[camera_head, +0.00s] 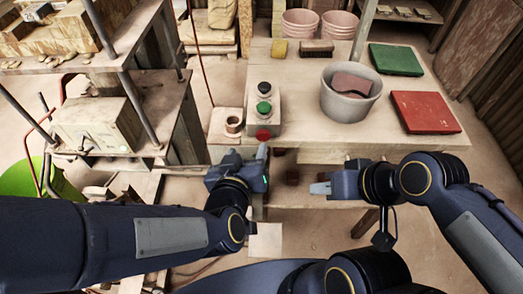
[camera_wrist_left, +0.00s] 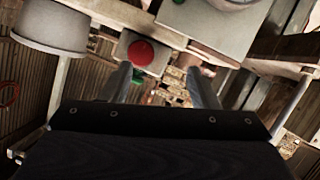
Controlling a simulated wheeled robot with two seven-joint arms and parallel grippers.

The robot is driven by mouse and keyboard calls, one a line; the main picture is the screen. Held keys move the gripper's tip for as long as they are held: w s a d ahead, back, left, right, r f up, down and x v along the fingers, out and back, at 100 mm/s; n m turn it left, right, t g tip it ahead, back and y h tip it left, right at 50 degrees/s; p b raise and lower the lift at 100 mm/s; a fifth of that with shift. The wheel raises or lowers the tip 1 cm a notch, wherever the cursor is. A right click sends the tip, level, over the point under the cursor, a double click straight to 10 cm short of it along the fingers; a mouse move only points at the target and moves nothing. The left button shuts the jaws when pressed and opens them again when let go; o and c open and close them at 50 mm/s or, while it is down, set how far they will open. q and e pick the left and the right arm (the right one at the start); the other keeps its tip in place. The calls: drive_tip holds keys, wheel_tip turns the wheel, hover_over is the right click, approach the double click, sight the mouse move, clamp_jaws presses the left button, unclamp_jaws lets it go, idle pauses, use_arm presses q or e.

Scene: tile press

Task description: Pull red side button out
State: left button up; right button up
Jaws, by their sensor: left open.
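The red side button (camera_head: 263,135) is a round red cap low on the front side of the pale button box (camera_head: 275,100). A black button (camera_head: 264,87) and a green button (camera_head: 264,107) sit on top of the box. My left gripper (camera_head: 248,155) is just in front of and below the red button, open and empty. In the left wrist view the red button (camera_wrist_left: 140,53) shows beyond the open fingers (camera_wrist_left: 158,72), nearer the left finger and apart from both. My right gripper (camera_head: 316,188) is to the right, away from the button; its finger gap cannot be made out.
The table (camera_head: 330,150) holds a grey bucket (camera_head: 351,105) with a brown piece in it, a red tile (camera_head: 425,112) and a green tile (camera_head: 396,59). A shelf with a pale machine (camera_head: 100,125) is at the left.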

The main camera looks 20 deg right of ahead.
sight(263, 137)
use_arm(q)
drive_tip(key=s+d+f+m+t+y+b, duration=0.1)
drive_tip(key=s+d+f+m+t, duration=0.1)
drive_tip(key=s+t, duration=0.2)
drive_tip(key=shift+t, duration=0.4)
drive_tip(key=x, duration=0.7)
drive_tip(key=shift+w+d+r, duration=0.35)
drive_tip(key=shift+r, duration=0.05)
drive_tip(key=shift+c, duration=0.2)
